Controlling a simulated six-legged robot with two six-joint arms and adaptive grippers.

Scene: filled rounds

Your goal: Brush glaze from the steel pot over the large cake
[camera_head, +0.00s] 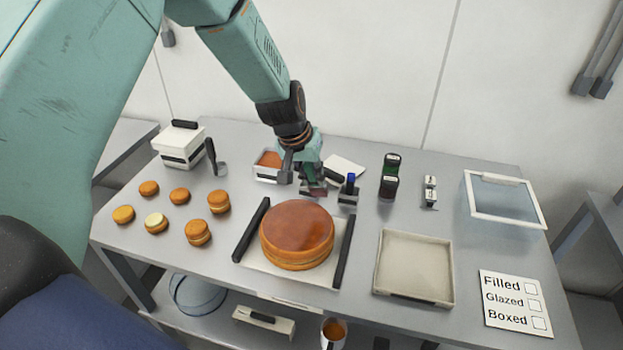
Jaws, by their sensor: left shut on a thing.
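The large cake (297,232), round with a glossy orange-brown top, sits on a pale board (258,262) between two black bars. My left gripper (313,187) is just behind the cake, low over the table. It is shut on a small dark-reddish thing (318,192), mostly hidden by the fingers; I cannot tell if it is a brush. A metal container (266,179) with orange-brown contents stands just left of the gripper. A round metal pot (327,345) with amber contents shows below the table's front edge. My right gripper is out of view.
Several small round cakes (179,196) stand at left, near a white box (180,148) and a dark-handled tool (216,158). An empty tray (414,266) and checklist card (515,302) lie at right.

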